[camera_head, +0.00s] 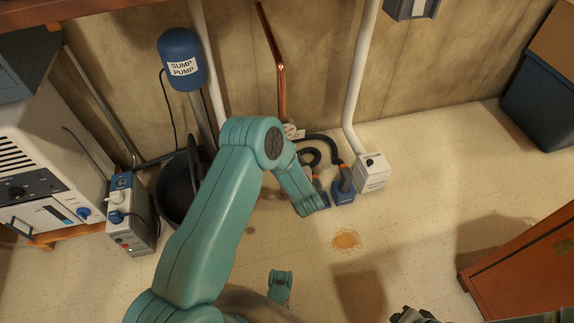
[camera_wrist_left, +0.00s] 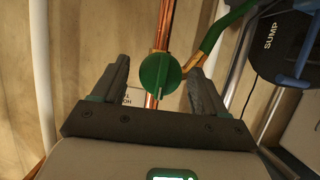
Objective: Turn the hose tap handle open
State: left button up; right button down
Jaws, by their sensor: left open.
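Nothing is held. In the head view, the copper pipe (camera_head: 275,60) runs down the wall, and my left arm hides the tap and the left gripper. Dark parts of what looks like my right gripper (camera_head: 412,315) show at the bottom edge, cut off.
A green tube (camera_wrist_left: 225,38) slants up right of the handle. A blue sump pump (camera_head: 181,60) stands over a dark bucket (camera_head: 175,190). A white box (camera_head: 372,174) and black hose (camera_head: 325,140) lie right of the pipe. Open floor has an orange-brown patch (camera_head: 345,239).

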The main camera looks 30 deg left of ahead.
pick_arm(q)
jog(key=shift+w+a+f, duration=0.1)
jog(key=shift+w+a, duration=0.15)
jog(key=shift+a, duration=0.1)
jog(key=c, duration=1)
jog(key=shift+c, duration=0.2)
